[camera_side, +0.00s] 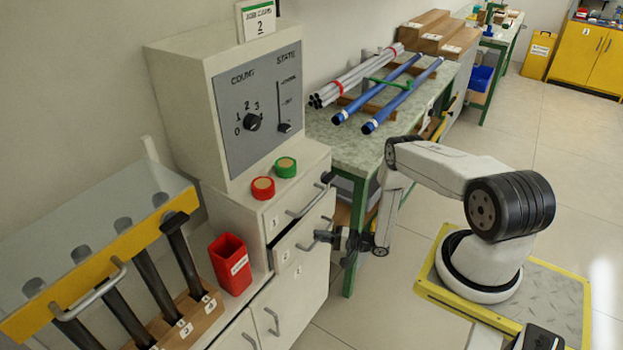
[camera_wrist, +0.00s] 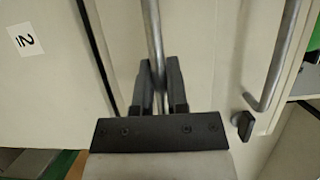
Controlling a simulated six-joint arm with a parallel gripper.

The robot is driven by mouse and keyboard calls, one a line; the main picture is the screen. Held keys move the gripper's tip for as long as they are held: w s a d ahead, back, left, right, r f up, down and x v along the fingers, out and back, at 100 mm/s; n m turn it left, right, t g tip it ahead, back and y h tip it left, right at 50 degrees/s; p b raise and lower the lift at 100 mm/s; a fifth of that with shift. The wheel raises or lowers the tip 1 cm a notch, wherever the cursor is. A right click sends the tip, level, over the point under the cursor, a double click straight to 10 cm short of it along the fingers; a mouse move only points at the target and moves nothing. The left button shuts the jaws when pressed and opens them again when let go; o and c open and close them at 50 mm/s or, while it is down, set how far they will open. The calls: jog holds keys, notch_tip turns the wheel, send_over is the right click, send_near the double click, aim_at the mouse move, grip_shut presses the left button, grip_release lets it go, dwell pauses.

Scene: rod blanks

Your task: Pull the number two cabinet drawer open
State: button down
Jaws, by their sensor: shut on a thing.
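The white cabinet (camera_side: 317,275) stands left of my arm. Its upper drawer, marked 1 (camera_side: 275,222), has a grey bar handle (camera_side: 305,204). Below it is the number two drawer (camera_side: 284,254), with a dark gap along its top edge, so it appears to stand partly out. My gripper (camera_side: 330,237) is at this lower drawer's bar handle. In the wrist view my gripper (camera_wrist: 159,88) is shut on the grey bar handle (camera_wrist: 154,35), one finger on each side.
A red tape roll (camera_side: 262,188) and a green one (camera_side: 285,167) lie on the cabinet top. A black knob (camera_side: 328,178) is at its corner. A red bin (camera_side: 231,264) stands to the left. A green-legged bench (camera_side: 362,152) carries blue rods (camera_side: 402,94).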

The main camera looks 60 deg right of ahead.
jog(key=shift+s, duration=0.1)
jog(key=s, duration=1.1)
jog(key=shift+s, duration=0.15)
jog(key=shift+d, duration=0.1)
jog(key=c, duration=0.6)
grip_release()
jog(key=shift+c, duration=0.2)
